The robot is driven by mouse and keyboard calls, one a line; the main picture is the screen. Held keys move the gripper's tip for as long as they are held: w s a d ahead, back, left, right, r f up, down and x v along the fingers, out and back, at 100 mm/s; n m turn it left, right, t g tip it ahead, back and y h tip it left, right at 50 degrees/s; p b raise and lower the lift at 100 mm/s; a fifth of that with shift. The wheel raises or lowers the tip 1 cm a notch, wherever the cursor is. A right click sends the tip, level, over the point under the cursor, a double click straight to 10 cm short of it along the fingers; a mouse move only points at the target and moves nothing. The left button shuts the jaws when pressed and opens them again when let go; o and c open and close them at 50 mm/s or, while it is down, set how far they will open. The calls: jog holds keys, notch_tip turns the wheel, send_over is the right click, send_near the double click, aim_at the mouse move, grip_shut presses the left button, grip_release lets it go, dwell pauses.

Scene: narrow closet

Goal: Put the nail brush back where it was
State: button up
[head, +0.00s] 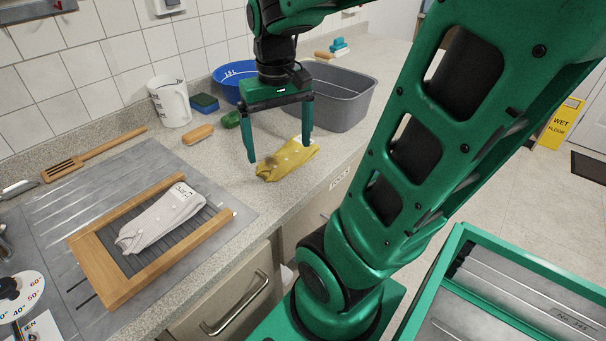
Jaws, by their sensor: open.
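I cannot tell for certain which thing is the nail brush. A small tan, rounded block (197,133) lies on the worktop between the white jug and the washboard. A teal, stepped object (338,46) sits at the far back beside a small tan piece (323,54); either could also be a brush. My gripper (280,152) is open and points down, its fingers on either side of a yellow patterned cloth (287,160) on the worktop. I cannot tell whether the fingers touch the cloth. Nothing else shows between the fingers.
A grey tub (345,98) and blue bowl (232,76) stand behind my gripper. A white jug (170,102), a blue-green sponge (204,103) and a green lump (231,119) are to the left. A washboard (96,275) holds a pale cloth (160,218). A wooden spatula (92,155) lies behind.

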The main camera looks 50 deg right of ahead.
jog(key=s+a+f+m, duration=0.1)
jog(key=s+f, duration=0.3)
jog(key=s, duration=0.5)
jog(key=shift+a+y, duration=0.15)
jog(key=shift+y, duration=0.15)
jog(key=shift+f, duration=0.1)
